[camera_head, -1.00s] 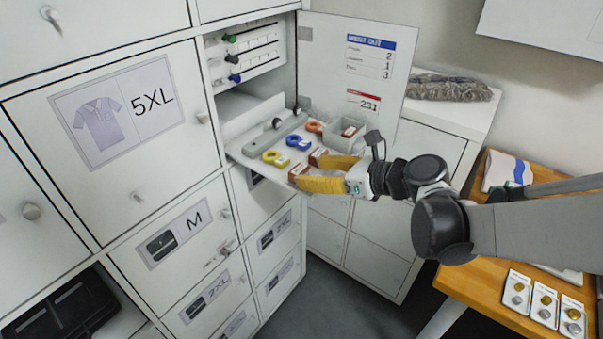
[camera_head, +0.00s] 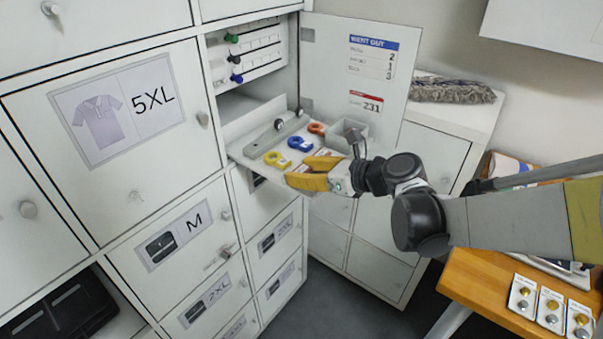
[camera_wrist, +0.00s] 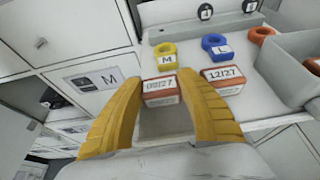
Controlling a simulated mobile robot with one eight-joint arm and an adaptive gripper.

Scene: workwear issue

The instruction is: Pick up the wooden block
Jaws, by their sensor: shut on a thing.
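In the wrist view, a reddish-brown wooden block (camera_wrist: 159,87) with a white label reading about 09/27 sits between the yellow fingertips of my gripper (camera_wrist: 160,82). The fingers press on its two sides. A similar block (camera_wrist: 223,76), labelled 12/27, lies to the right, outside the fingers. In the head view my gripper (camera_head: 300,177) is shut at the front edge of the pulled-out white shelf (camera_head: 250,146), and its fingers hide the held block. I cannot tell whether the held block is clear of the shelf.
Yellow (camera_wrist: 167,55) and blue (camera_wrist: 215,43) tagged rings lie behind the blocks. An orange ring (camera_head: 316,128) and a grey open bin (camera_head: 352,130) are on the shelf. The open cabinet door (camera_head: 360,60) stands behind. A wooden table (camera_head: 470,285) is at right.

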